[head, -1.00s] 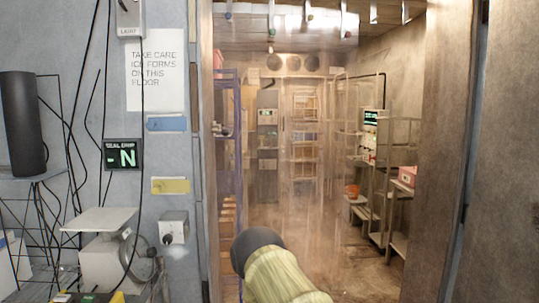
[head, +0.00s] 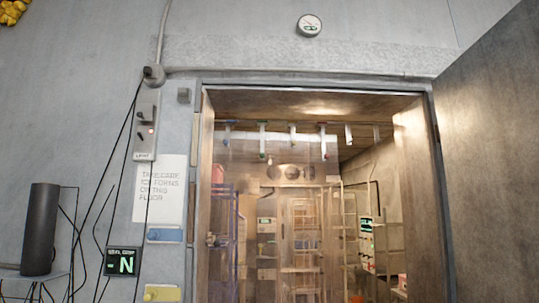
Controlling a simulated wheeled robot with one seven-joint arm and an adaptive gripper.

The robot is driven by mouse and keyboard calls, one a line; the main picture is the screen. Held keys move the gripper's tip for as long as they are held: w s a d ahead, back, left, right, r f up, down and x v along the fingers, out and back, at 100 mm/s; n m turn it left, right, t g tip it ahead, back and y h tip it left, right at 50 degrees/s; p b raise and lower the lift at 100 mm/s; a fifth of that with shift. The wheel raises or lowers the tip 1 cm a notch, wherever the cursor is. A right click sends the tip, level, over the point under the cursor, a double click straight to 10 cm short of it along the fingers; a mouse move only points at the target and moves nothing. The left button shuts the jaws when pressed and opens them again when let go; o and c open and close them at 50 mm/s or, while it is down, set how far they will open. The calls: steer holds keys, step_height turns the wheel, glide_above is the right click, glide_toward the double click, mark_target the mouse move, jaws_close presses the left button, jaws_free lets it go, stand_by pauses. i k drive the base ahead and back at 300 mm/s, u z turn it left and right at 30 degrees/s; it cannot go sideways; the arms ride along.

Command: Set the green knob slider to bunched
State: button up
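A row of short white hangers (head: 263,138) runs along the top of the doorway, several of them with small coloured tips at their lower ends. Clear curtain strips (head: 300,190) seem to hang below the row. My gripper is not in view.
A large door (head: 490,150) stands open at the right. Shelving (head: 224,235) stands inside the freezer.

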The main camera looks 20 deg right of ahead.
mark_target(263, 127)
steer(key=z, duration=1.5)
steer(key=i, duration=2.5)
steer(key=u, duration=1)
